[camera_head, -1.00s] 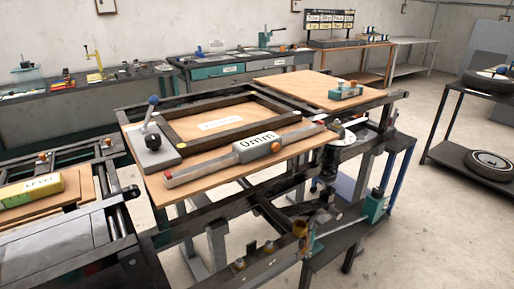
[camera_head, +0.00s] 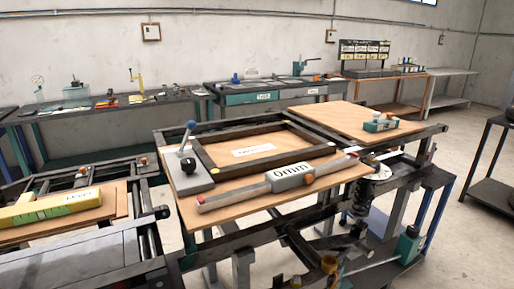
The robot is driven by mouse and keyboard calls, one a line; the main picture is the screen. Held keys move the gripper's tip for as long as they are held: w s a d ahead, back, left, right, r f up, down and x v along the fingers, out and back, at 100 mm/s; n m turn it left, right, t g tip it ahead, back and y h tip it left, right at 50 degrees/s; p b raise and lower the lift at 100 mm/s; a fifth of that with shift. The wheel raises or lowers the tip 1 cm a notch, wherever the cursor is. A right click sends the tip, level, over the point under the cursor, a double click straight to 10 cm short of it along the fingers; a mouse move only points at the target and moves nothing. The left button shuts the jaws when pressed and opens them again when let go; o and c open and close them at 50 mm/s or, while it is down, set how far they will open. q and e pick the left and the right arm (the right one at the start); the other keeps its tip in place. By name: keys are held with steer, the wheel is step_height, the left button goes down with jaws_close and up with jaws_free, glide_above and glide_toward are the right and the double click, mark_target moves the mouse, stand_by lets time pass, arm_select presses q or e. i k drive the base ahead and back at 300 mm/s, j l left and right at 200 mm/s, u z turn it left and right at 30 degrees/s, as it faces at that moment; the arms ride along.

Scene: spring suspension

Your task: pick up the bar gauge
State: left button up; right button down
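Neither of my grippers shows in the view, and nothing is holding the gauge.
A lever with a blue ball (camera_head: 190,125) stands on a grey plate left of the frame. A teal block (camera_head: 380,126) sits on the right board. A yellow level (camera_head: 52,206) lies on the left bench.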

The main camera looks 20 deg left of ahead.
mark_target(288, 178)
steer(key=i+l+u, duration=0.15)
steer(key=l, duration=0.2)
steer(key=i+l+u, duration=0.1)
steer(key=l, duration=0.3)
steer(key=i+l+u, duration=0.15)
steer(key=l, duration=0.25)
steer(key=i+l+u, duration=0.15)
steer(key=l, duration=0.25)
steer(key=k, duration=0.05)
